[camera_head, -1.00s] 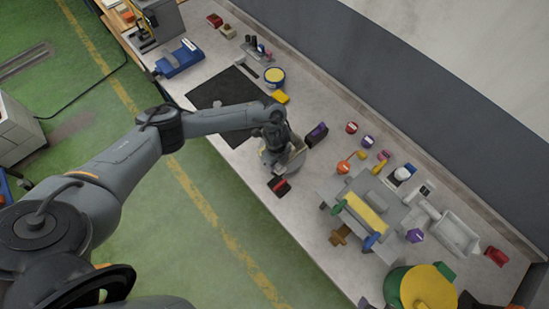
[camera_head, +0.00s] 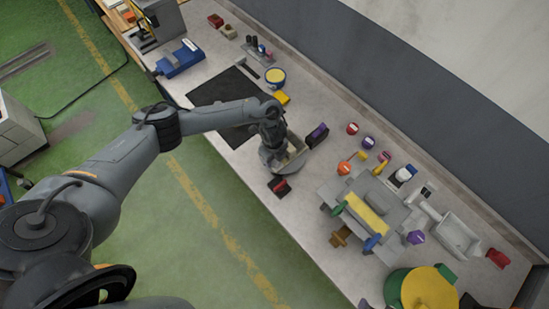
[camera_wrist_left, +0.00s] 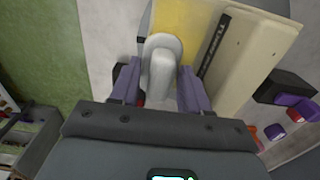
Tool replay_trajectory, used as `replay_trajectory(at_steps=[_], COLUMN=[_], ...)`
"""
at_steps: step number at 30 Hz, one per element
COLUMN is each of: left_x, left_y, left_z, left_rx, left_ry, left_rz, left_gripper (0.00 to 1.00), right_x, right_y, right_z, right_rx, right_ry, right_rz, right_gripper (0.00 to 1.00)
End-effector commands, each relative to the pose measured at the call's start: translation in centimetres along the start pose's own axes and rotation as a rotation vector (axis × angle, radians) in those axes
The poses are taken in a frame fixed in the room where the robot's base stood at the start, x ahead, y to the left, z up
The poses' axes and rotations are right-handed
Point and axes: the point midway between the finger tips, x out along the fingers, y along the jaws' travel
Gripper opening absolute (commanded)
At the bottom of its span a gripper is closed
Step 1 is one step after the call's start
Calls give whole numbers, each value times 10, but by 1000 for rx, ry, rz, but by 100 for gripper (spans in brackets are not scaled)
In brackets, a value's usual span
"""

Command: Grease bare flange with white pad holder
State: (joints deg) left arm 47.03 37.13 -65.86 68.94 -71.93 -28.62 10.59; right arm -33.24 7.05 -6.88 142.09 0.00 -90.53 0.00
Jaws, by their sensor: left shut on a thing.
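My left gripper (camera_wrist_left: 160,88) is shut on the pale, rounded grip of the white pad holder (camera_wrist_left: 162,62) in the left wrist view. The pad itself is hidden under the grip. The holder is over a cream tray (camera_wrist_left: 262,42) with a yellow area and a dark lettered strip; I cannot tell whether it touches. In the head view the left gripper (camera_head: 276,158) is over this tray (camera_head: 299,147). I cannot tell which flange is bare. My right gripper is not in view.
A black-and-purple block (camera_head: 317,134) and a dark red-and-black block (camera_head: 279,186) flank the tray. A black mat (camera_head: 217,92) lies behind. Several coloured knobs stand near the stand. A green-and-yellow drum (camera_head: 425,288) is at the near end. Bench between tray and stand is largely clear.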

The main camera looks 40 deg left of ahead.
Motion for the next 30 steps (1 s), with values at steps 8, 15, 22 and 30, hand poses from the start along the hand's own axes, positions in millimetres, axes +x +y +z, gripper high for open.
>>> replay_trajectory(at_steps=[8, 15, 22, 30], left_x=[3, 2, 1, 0], left_y=[4, 6, 6, 5], left_z=[7, 20, 23, 24], left_rx=[-4, -3, -2, -2], left_ry=[-6, -5, -4, -4], left_rz=[8, 8, 7, 6], left_gripper=[22, 22, 22, 22], right_x=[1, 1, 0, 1], right_y=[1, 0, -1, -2], right_z=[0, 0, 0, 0], right_rx=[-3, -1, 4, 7], right_ry=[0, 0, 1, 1], right_rz=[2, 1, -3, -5], right_gripper=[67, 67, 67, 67])
